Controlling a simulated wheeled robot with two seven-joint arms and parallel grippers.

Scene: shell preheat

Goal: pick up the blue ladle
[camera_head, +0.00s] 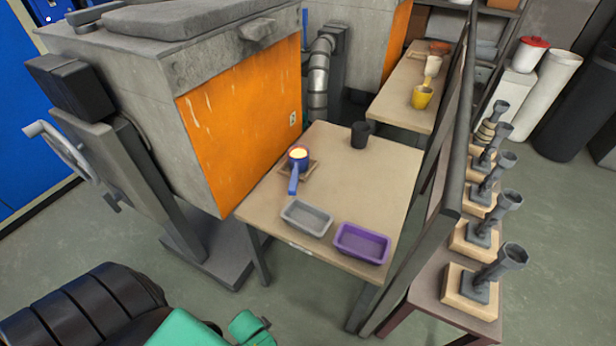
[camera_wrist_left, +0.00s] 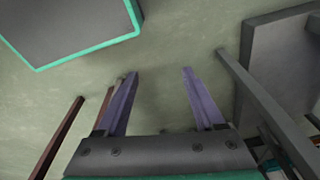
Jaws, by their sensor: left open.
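The blue ladle (camera_head: 298,157) sits on a small brown wooden board (camera_head: 311,169) at the left side of the tan table (camera_head: 375,197). Its bowl holds a glowing yellow-orange content, and its blue handle (camera_head: 293,181) points toward the front edge. My left gripper (camera_wrist_left: 157,85) shows in the left wrist view with its two fingers spread and nothing between them but the floor beyond. The ladle does not show in the wrist view. My right gripper is not in either view.
A grey tray (camera_head: 306,218) and a purple tray (camera_head: 362,243) stand at the table's front. A dark mug (camera_head: 360,134) stands at the back. An orange-sided furnace (camera_head: 240,120) borders the left, a dark metal frame (camera_head: 437,215) the right. The table's middle is clear.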

